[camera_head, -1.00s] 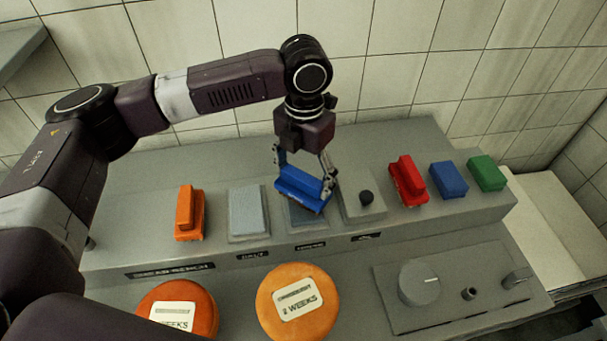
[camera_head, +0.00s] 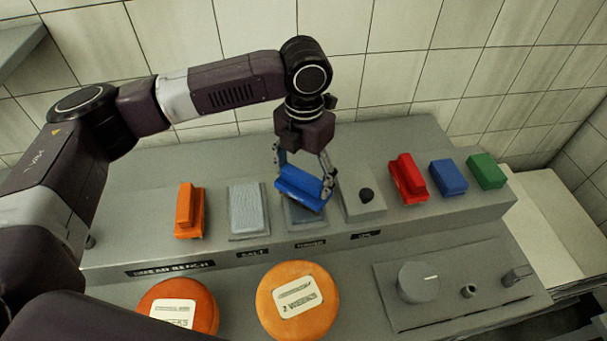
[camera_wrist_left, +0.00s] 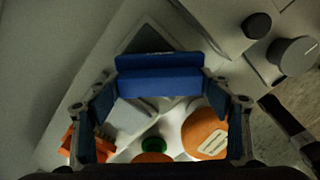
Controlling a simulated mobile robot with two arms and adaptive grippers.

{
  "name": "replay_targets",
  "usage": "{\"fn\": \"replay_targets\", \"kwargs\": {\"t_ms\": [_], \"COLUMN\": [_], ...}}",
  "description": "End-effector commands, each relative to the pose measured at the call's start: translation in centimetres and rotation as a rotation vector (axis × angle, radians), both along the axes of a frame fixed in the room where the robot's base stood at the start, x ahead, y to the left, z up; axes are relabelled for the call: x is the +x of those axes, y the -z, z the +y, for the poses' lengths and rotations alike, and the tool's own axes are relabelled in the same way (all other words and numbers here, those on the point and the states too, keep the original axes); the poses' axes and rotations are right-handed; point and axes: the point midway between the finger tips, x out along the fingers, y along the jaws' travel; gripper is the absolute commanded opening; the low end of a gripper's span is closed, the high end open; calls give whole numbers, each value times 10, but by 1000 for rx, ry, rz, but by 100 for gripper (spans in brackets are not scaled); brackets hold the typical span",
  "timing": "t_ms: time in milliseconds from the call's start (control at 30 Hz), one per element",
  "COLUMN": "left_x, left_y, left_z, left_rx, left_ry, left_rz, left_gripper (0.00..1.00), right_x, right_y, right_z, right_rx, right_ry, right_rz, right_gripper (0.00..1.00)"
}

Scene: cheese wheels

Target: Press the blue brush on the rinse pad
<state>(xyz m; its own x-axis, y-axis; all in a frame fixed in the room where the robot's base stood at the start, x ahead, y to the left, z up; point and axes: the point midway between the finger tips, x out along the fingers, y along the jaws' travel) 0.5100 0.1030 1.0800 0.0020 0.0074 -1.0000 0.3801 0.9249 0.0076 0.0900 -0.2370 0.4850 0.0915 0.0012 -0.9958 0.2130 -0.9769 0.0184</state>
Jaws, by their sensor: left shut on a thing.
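My left gripper (camera_head: 303,172) is shut on the handle of a blue brush (camera_head: 302,190), which lies slightly tilted in the head view. The brush covers most of the dark grey-blue pad (camera_head: 306,220), the middle one of the stations on the bench. Its label is too blurred to read surely. In the left wrist view, the brush (camera_wrist_left: 158,84) sits between the fingers, with the dark pad (camera_wrist_left: 150,38) beyond it. I cannot tell whether the bristles touch the pad.
A light pad (camera_head: 248,211) and an orange brush (camera_head: 188,212) are to the left. Orange cheese wheels (camera_head: 297,325) stand in front.

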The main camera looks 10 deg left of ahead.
Motion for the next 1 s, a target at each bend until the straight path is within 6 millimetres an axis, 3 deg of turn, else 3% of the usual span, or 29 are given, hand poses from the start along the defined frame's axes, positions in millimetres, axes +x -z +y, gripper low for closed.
{"fn": "replay_targets", "kwargs": {"t_ms": [1000], "left_x": [-1], "left_y": [2], "left_z": [0], "left_rx": [1], "left_ry": [0], "left_rz": [3], "left_gripper": [49], "right_x": [0], "right_y": [-6], "right_z": [4], "right_rx": [4], "right_ry": [1], "right_rz": [0], "right_gripper": [40]}}
